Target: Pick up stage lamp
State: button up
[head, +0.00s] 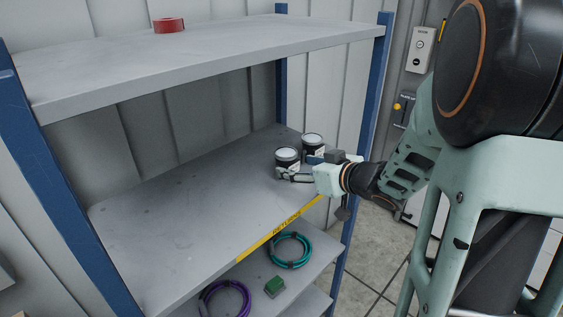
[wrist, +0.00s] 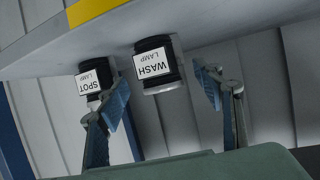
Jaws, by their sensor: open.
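Two black lamp canisters with pale tops stand side by side on the middle shelf. In the wrist view, which is upside down, the label of the wash lamp (wrist: 155,66) reads WASH LAMP. The spot lamp (wrist: 95,82), labelled SPOT LAMP, is to its left, partly behind a finger. In the head view the canisters are the left one (head: 287,158) and the right one (head: 312,141); their labels are not readable there. My gripper (head: 300,170) is open and empty at their front side. In the wrist view the wash lamp appears between the fingers, apart from both.
The middle shelf (head: 190,215) is clear left of the canisters. Blue posts (head: 362,130) bound the rack. Below lie a teal coil (head: 290,264), a purple coil (head: 205,300) and a green block (head: 275,287).

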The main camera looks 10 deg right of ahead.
aim_at(291, 163)
jog(key=shift+x, duration=3.6)
jog(key=shift+w+d+r, duration=0.1)
jog(key=shift+d, duration=0.05)
jog(key=shift+c, duration=0.4)
jog(key=c, duration=1.4)
